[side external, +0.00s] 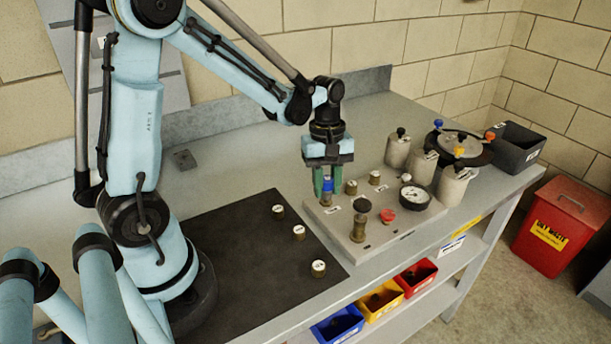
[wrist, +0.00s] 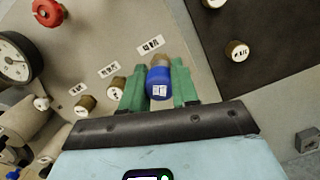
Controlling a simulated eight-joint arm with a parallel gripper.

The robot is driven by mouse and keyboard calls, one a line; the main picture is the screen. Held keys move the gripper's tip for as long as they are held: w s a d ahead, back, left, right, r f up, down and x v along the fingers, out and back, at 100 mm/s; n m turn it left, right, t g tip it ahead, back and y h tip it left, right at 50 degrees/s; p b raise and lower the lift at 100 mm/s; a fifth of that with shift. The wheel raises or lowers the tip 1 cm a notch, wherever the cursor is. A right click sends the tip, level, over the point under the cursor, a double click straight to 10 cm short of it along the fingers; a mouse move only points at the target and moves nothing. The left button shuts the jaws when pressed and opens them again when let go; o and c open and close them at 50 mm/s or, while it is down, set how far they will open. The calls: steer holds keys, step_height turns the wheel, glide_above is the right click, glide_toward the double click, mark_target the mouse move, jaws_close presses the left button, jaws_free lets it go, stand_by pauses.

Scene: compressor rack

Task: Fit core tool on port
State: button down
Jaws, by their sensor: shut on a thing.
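My gripper (side external: 328,186) points down at the back left of the grey panel (side external: 400,222). Its green fingers are shut on a blue piece (wrist: 159,82) with a white label, which may be the core tool. A brass part (wrist: 160,61) shows directly beyond the blue piece in the wrist view, in line with it. I cannot tell whether this is a port on the panel or part of the held piece. Other brass fittings with white tops, (side external: 351,187) and (side external: 375,178), stand in the same row beside label plates.
A dark-topped brass fitting (side external: 359,220), a red knob (side external: 387,216) and a gauge (side external: 415,198) stand on the panel. Several white-topped brass caps (side external: 299,233) stand on the dark mat (side external: 225,235). Grey cylinders (side external: 397,150) stand behind right.

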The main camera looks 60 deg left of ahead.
steer(key=shift+f, duration=0.55)
steer(key=c, duration=0.8)
jaws_free()
steer(key=shift+o, duration=0.6)
steer(key=o, duration=0.3)
steer(key=shift+r, duration=3.5)
